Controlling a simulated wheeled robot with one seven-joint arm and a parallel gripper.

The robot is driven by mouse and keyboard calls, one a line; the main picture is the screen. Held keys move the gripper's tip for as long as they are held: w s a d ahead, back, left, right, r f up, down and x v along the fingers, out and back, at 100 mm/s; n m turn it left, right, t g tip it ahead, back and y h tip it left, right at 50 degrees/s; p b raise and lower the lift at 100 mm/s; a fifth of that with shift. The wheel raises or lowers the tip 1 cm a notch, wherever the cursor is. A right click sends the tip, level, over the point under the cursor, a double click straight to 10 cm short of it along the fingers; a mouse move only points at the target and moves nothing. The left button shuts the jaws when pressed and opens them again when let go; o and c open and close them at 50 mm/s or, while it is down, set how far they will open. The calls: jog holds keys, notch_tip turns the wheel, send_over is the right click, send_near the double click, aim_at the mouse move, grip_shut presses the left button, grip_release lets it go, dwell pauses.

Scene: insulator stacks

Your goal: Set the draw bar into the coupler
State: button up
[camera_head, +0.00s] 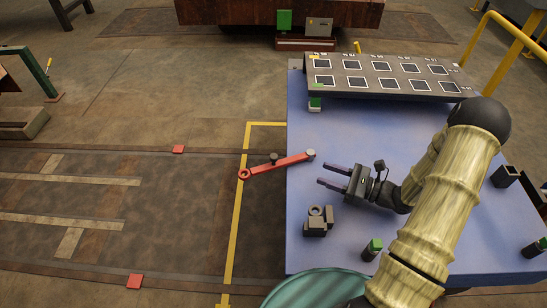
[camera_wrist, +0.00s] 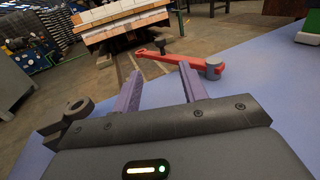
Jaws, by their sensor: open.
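The red draw bar (camera_head: 277,166) lies across the left edge of the blue table, its ring end out past the edge and a grey round piece at its table end. In the wrist view the draw bar (camera_wrist: 178,58) is ahead of the fingertips. The dark grey coupler (camera_head: 315,224), a block with a ring on top, stands on the table near the left edge. In the wrist view part of the coupler (camera_wrist: 74,114) shows at the left, beside the gripper. My gripper (camera_head: 325,174) is open and empty, between the draw bar and the coupler, fingers pointing left.
The blue table (camera_head: 420,140) is clear around my gripper. A tilted panel (camera_head: 380,78) with dark squares stands at its back. Small blocks with green tops (camera_head: 372,250) stand near the front. A teal round object (camera_head: 315,290) is at the front edge. Yellow railing (camera_head: 490,45) stands at right.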

aim_at(274, 155)
jog(key=shift+a, duration=0.1)
jog(key=b+x, duration=0.5)
jog(key=x, duration=1.2)
jog(key=shift+a, duration=0.1)
grip_shut()
